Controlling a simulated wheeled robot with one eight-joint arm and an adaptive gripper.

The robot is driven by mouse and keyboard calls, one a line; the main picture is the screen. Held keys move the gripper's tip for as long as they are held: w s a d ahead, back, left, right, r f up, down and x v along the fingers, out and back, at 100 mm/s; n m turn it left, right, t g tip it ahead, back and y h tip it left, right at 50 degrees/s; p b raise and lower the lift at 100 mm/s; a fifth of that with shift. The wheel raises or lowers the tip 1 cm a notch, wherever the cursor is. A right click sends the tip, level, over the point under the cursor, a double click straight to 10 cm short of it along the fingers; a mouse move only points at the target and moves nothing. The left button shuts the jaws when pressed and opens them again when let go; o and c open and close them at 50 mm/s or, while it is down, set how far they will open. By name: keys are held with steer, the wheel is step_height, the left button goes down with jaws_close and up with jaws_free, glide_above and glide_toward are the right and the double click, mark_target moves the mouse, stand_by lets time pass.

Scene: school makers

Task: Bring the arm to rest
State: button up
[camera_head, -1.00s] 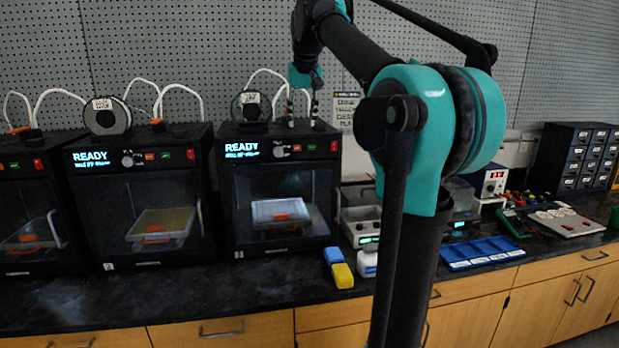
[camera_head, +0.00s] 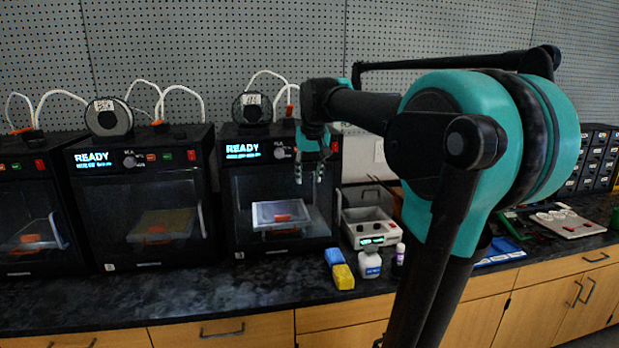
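My gripper (camera_head: 309,172) hangs pointing down in front of the upper right part of the right-hand printer (camera_head: 249,146). Its two fingers are apart with a gap between them, and nothing is held. My teal and black arm is bent, with its large joint at the right of the view, hiding part of the bench behind it.
Two more black printers stand to the left, the middle one (camera_head: 138,163) showing READY. A blue and a yellow block (camera_head: 343,277), a white bottle (camera_head: 369,265) and a grey device (camera_head: 371,229) sit on the dark bench (camera_head: 190,297). Its left front is clear.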

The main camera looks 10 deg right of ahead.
steer(key=shift+s+f, duration=0.15)
steer(key=shift+f, duration=0.25)
steer(key=s+d+f, duration=0.1)
steer(key=s+f, duration=1.1)
steer(key=f, duration=0.3)
steer(key=s+d+f, duration=0.1)
steer(key=s+f, duration=1.2)
steer(key=f, duration=0.3)
steer(key=shift+f, duration=0.15)
